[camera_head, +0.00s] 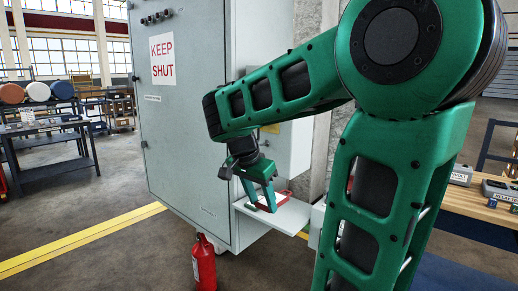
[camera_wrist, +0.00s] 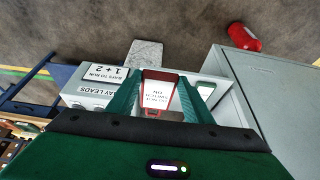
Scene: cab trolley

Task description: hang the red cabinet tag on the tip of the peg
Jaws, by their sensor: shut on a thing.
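The red cabinet tag (camera_wrist: 157,101) has a red border and a white printed face. In the wrist view it sits between the two green fingers of my gripper (camera_wrist: 160,78), which is shut on it. In the head view my gripper (camera_head: 262,207) points down over a small white shelf at the cabinet's lower right side. Red edges of the tag (camera_head: 284,196) show beside the fingers. Whether the tag touches the shelf cannot be told. I cannot make out the peg in either view.
The grey cabinet (camera_head: 185,110) with a "KEEP SHUT" sign stands left of my arm. The white shelf (camera_head: 290,219) juts out below my gripper. A red extinguisher (camera_head: 204,265) stands on the floor in front. A labelled box (camera_wrist: 95,92) is beside the tag in the wrist view.

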